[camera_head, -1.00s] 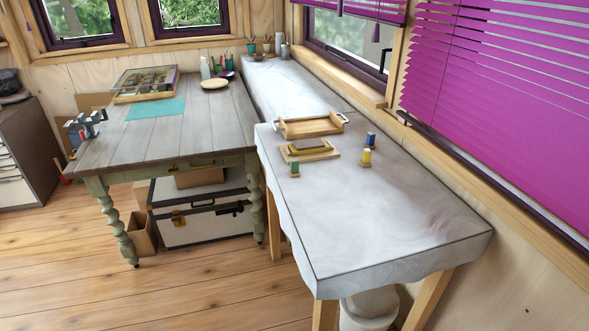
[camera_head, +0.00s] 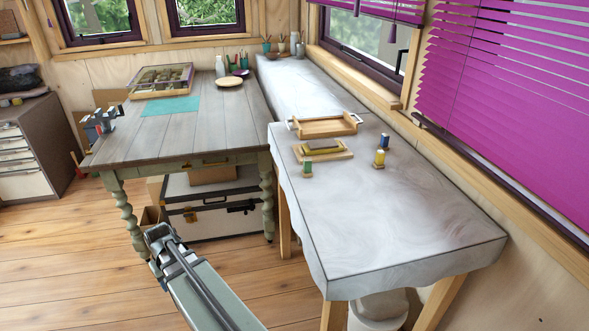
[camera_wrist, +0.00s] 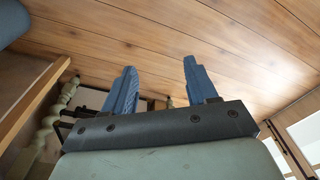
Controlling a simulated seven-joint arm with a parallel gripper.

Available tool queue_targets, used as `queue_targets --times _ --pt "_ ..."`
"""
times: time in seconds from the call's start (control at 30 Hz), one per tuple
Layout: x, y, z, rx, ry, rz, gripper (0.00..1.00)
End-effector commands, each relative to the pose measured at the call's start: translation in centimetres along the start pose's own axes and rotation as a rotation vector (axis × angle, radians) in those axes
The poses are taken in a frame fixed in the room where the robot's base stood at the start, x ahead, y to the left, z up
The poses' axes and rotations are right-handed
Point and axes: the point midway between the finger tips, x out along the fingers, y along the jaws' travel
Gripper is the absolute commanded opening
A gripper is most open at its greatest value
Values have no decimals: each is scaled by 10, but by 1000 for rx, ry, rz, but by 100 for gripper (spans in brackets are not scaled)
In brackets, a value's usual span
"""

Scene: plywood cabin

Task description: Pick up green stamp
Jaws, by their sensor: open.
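The green stamp (camera_head: 307,168) stands upright near the left edge of the grey marbled table (camera_head: 400,215) in the head view. It has a green body on a wooden-coloured base. My gripper (camera_wrist: 159,66) shows in the wrist view with its two blue fingers apart and nothing between them. Wooden floor or boards lie beyond the fingers there. The green stamp is not visible in the wrist view. In the head view my arm rises at the lower left, off the table and apart from the stamp.
A yellow stamp (camera_head: 379,159) and a blue stamp (camera_head: 384,141) stand right of the green one. A wooden holder with a pad (camera_head: 322,151) and a wooden tray (camera_head: 324,126) lie behind. The table's front half is clear. A wooden workbench (camera_head: 200,130) stands left.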

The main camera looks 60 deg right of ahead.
Motion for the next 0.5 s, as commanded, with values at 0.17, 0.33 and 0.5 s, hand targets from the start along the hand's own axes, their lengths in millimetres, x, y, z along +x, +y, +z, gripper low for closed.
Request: queue_targets --times 0.17,0.33,0.5 --pt "-48 69 -28 90 52 7 57" --pt "-91 133 -40 168 92 17 57" --pt "-137 200 -42 246 130 32 57"
